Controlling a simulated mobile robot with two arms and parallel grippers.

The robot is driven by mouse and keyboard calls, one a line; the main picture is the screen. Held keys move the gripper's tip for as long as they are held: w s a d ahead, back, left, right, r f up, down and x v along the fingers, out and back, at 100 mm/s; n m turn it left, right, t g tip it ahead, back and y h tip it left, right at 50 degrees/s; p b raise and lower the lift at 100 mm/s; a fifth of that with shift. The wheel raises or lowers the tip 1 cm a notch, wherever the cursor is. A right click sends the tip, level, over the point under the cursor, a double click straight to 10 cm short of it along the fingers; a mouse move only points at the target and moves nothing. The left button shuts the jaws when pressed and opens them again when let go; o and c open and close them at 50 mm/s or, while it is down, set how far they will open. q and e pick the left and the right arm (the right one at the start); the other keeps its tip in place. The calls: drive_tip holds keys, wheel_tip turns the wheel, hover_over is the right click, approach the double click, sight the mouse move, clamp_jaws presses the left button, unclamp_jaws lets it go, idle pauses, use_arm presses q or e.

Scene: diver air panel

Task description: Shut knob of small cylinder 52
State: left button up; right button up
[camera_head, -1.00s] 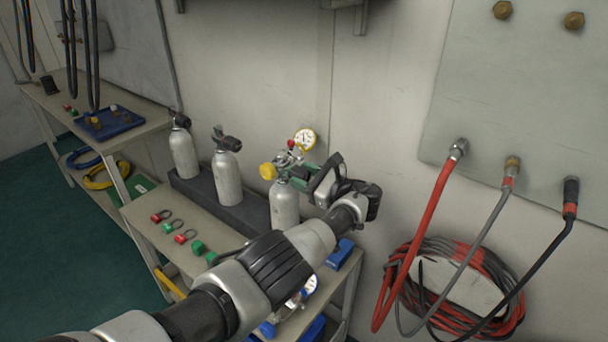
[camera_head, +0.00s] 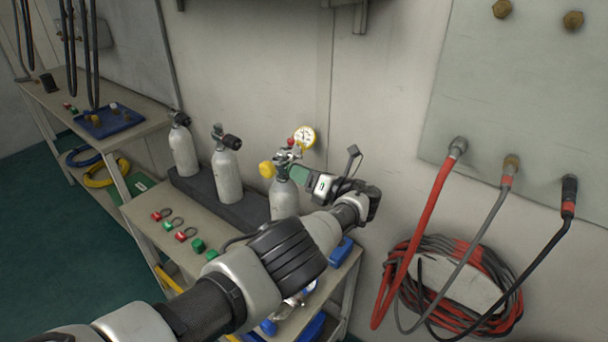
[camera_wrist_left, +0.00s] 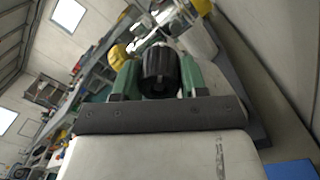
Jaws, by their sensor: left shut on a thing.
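The nearest of three small grey cylinders (camera_head: 284,199) stands upright in the rack, with a valve (camera_head: 287,158) on top. I cannot read a number on it. My left gripper (camera_head: 300,174) reaches its valve from the right. In the left wrist view, the green fingers of the left gripper (camera_wrist_left: 160,82) are on both sides of a black ribbed knob (camera_wrist_left: 159,68), shut on it. In the head view the knob is hidden by the gripper. My right gripper is in neither view.
Two other cylinders (camera_head: 227,176) (camera_head: 183,150) stand to the left in the dark rack (camera_head: 240,209). Red and green shackles (camera_head: 187,234) lie on the bench. Coiled hoses (camera_head: 410,315) hang at right.

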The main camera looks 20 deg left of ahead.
use_arm(q)
drive_tip(key=m, duration=0.4)
drive_tip(key=shift+f+m, duration=0.1)
drive_tip(key=shift+m, duration=0.2)
drive_tip(key=m+p, duration=0.1)
drive_tip(key=m, duration=0.3)
drive_tip(key=shift+a+t, duration=0.1)
drive_tip(key=shift+t, duration=0.2)
drive_tip(key=shift+m, duration=0.4)
drive_tip(key=o, duration=0.9)
drive_tip(key=shift+o, duration=0.2)
